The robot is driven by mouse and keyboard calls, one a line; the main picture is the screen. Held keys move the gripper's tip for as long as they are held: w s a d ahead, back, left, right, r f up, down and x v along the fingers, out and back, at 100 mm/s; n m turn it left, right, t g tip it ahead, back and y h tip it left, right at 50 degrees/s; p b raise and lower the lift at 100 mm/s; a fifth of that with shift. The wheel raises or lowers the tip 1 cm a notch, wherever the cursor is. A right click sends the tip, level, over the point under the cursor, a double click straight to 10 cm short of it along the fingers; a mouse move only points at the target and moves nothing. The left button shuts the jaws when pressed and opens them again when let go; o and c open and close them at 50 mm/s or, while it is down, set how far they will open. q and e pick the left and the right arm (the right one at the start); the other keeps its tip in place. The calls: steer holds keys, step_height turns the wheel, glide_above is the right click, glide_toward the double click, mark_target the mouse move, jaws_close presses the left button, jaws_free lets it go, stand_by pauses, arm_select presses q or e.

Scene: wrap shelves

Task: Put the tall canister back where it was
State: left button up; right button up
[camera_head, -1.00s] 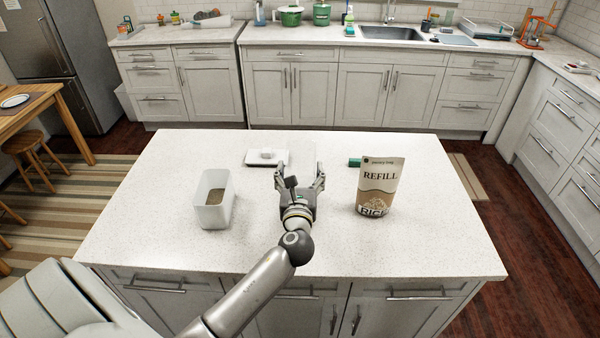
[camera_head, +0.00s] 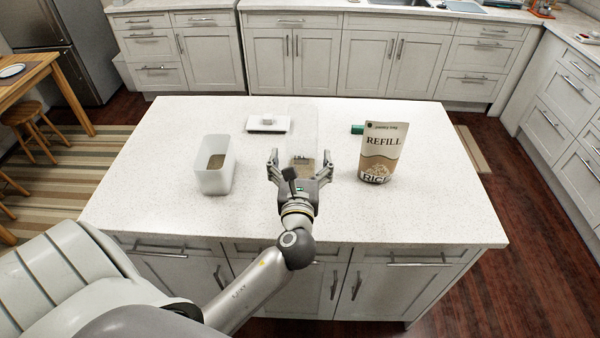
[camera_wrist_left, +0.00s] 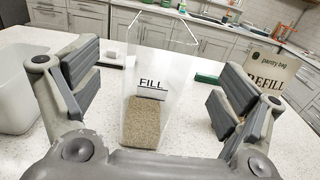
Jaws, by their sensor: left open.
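The tall canister (camera_head: 304,128) is clear, with grain in its bottom and a label reading FILL in the left wrist view (camera_wrist_left: 146,110). It stands upright on the island counter. My left gripper (camera_head: 300,158) is open, its fingers spread at the left and right of the canister's lower part. In the left wrist view, the canister shows between the fingers with a gap on each side, and neither finger visibly touches it. I cannot tell how deep it stands between them. My right gripper is not in view.
An open white container (camera_head: 213,178) with grain stands left on the island counter (camera_head: 250,220). A white lid-like piece (camera_head: 267,123) lies behind. A REFILL rice bag (camera_head: 381,153) stands right, with a small green object (camera_head: 357,129) behind it. The counter's right end is clear.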

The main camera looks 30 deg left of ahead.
arm_select(q)
steer(key=shift+b+v, duration=0.3)
steer(key=shift+v, duration=1.5)
